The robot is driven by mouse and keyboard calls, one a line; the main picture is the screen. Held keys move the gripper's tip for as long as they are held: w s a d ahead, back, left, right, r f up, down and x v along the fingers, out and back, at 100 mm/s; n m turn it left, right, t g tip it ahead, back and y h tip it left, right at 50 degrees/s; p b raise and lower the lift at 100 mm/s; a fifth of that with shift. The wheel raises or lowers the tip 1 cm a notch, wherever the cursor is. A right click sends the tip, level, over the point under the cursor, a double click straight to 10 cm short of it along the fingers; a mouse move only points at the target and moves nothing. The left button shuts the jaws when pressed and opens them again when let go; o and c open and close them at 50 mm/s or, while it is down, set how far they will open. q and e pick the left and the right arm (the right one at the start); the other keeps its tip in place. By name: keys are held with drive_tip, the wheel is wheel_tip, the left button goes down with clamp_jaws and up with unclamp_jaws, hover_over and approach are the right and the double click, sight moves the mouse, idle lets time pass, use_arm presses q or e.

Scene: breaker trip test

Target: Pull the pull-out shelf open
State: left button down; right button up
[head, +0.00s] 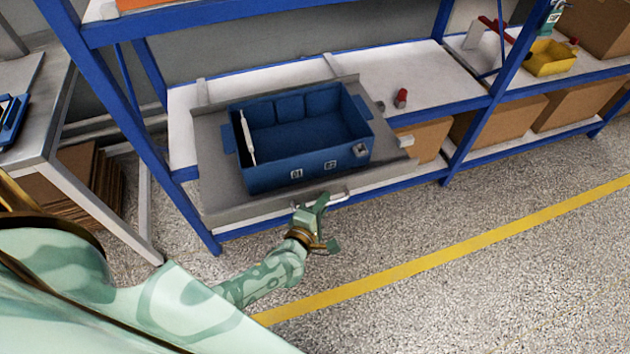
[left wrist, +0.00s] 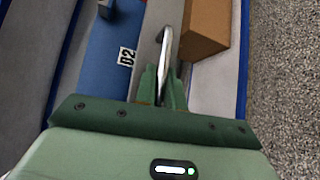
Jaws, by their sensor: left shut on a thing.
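The pull-out shelf (head: 222,190) is a grey tray on the middle level of a blue rack, and its front part sticks out past the rack's front beam. A blue bin (head: 270,178) with small labels stands on it; its side and a "02" label show in the left wrist view (left wrist: 97,70). A pale metal bar handle (head: 337,198) is at the shelf's front edge. My left gripper (head: 318,207) is shut on this handle. In the left wrist view its fingers (left wrist: 161,88) close around the handle (left wrist: 162,50). My right gripper is not in view.
Cardboard boxes (head: 498,118) sit on the lower level at the right. A small red item (head: 401,97) and a yellow bin (head: 550,58) stand on the rack. A grey table (head: 42,100) is at the left. The speckled floor (head: 480,290) in front is clear, with a yellow line.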

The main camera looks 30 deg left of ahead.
use_arm(q)
drive_tip(key=s+d, duration=0.5)
drive_tip(key=shift+d+p, duration=0.25)
drive_tip(key=shift+p, duration=0.2)
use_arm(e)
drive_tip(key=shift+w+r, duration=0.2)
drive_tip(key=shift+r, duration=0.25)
use_arm(q)
drive_tip(key=shift+f, duration=0.1)
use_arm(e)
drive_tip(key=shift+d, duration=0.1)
use_arm(q)
drive_tip(key=c, duration=1.8)
unclamp_jaws()
drive_tip(key=shift+o, duration=0.2)
drive_tip(key=shift+w, duration=0.1)
